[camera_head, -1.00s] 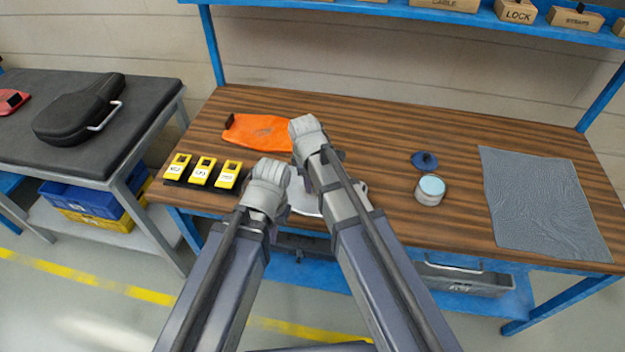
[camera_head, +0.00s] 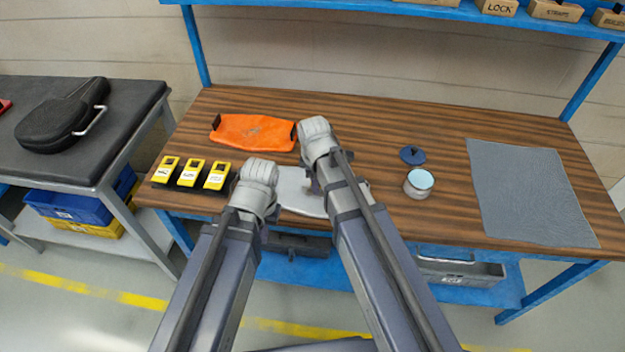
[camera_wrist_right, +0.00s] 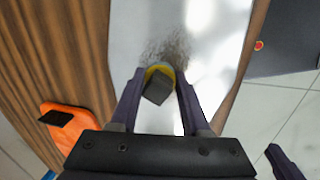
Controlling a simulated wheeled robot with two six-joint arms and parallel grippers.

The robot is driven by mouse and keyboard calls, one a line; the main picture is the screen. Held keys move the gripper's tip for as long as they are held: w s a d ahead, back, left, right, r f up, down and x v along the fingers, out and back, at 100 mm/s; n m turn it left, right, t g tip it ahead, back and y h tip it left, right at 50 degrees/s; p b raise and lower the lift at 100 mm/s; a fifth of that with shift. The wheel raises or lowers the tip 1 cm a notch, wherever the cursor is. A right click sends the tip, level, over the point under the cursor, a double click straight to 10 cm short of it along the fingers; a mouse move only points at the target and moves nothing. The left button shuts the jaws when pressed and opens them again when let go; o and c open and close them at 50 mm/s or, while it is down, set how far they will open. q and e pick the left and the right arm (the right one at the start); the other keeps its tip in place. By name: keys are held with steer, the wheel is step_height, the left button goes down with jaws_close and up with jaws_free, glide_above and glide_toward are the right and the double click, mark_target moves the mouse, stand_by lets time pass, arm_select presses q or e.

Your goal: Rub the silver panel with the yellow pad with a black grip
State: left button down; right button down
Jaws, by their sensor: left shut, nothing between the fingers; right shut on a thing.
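The silver panel (camera_head: 293,190) lies at the front edge of the wooden bench, partly hidden by my arms. In the right wrist view it (camera_wrist_right: 205,20) is shiny, with a dark speckled smudge (camera_wrist_right: 172,46). My right gripper (camera_wrist_right: 158,98) is shut on the black grip of the yellow pad (camera_wrist_right: 160,68). The pad is over the panel at the near edge of the smudge; I cannot tell if it touches. In the head view my right gripper (camera_head: 318,140) hides the pad. My left gripper (camera_head: 257,178) is shut and empty, near the panel's left end.
An orange piece (camera_head: 252,131) with black ends lies behind the panel. A round tin (camera_head: 419,183), a blue lid (camera_head: 412,155) and a grey cloth (camera_head: 530,190) lie at right. Bench space between tin and cloth is clear.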

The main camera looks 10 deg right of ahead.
steer(key=shift+s+d, duration=0.25)
steer(key=shift+d, duration=0.45)
steer(key=shift+s+d, duration=0.2)
steer(key=shift+d, duration=0.45)
steer(key=shift+d, duration=0.1)
steer(key=shift+s+d+r, duration=0.1)
steer(key=shift+s+d, duration=0.2)
steer(key=shift+d, duration=0.55)
steer(key=shift+s+d+r, duration=0.1)
steer(key=shift+s+d, duration=0.15)
steer(key=shift+d, duration=0.55)
steer(key=shift+p, duration=0.3)
step_height(320, 180, up, 6)
steer(key=p, duration=0.5)
steer(key=shift+p, duration=0.4)
step_height(320, 180, up, 3)
steer(key=p, duration=0.3)
